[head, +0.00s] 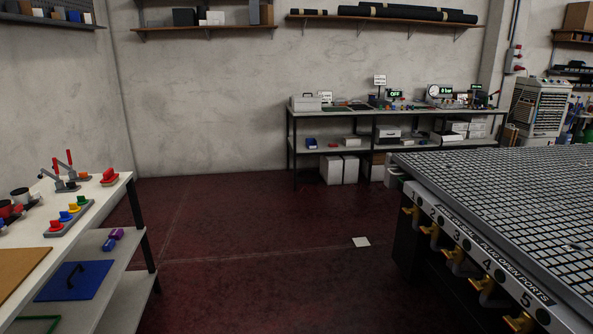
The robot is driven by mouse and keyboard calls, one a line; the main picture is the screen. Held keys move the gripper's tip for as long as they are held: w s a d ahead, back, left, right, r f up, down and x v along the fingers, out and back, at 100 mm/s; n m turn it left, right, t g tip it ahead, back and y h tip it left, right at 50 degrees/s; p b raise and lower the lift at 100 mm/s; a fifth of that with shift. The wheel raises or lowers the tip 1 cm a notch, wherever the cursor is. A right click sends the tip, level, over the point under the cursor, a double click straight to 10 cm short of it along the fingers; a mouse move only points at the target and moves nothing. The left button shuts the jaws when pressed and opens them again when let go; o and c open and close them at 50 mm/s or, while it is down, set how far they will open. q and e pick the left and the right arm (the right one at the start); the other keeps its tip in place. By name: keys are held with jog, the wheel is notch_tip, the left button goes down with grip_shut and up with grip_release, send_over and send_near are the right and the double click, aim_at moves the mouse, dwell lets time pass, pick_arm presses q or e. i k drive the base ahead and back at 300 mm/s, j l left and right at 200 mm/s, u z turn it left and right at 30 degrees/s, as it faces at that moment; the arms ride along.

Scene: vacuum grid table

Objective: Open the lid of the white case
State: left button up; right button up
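A pale grey-white case (305,104) with a dark handle on top stands at the left end of the long workbench (350,114) against the far wall. Its lid looks shut, though it is small at this distance. Neither of my grippers is in view.
The vacuum grid table (500,185) with brass valves fills the right. A white side table (75,215) with toggle clamps (66,175) and colored parts stands at left. Dark red floor (240,235) between them is open, with a small white sheet (361,242) on it.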

aim_at(306, 98)
jog(key=i, duration=4.1)
jog(key=i+z, duration=0.1)
jog(key=i, duration=0.65)
jog(key=i+j, duration=0.15)
jog(key=i, duration=0.6)
jog(key=i+j+z, duration=0.15)
jog(key=i, duration=0.6)
